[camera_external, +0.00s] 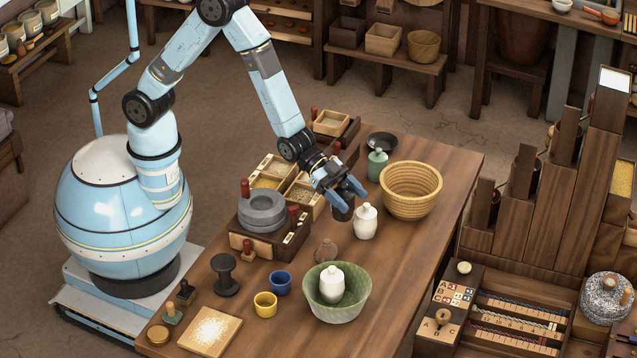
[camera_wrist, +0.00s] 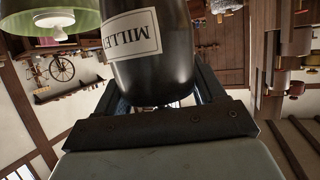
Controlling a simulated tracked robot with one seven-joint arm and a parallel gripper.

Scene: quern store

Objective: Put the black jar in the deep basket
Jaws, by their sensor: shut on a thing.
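The black jar (camera_external: 343,210) is between the fingers of my gripper (camera_external: 343,194), which is shut on it. In the wrist view the dark glossy jar (camera_wrist: 150,72) fills the upper middle, with a pale label whose visible letters read "MILLE". I cannot tell whether its base touches the table. The deep basket (camera_external: 411,204), yellow and coiled, stands on the table to the right of the gripper. Its visible inside looks empty. A white lidded jar (camera_external: 366,223) stands between them, slightly nearer the camera.
A green jar (camera_external: 377,166) and dark dish (camera_external: 381,141) stand behind. A small brown vessel (camera_external: 326,249) and green bowl (camera_external: 330,310) holding a white jar are nearer. A grey quern (camera_external: 262,212) and boxes of grain lie left. The table's right (camera_external: 440,240) is clear.

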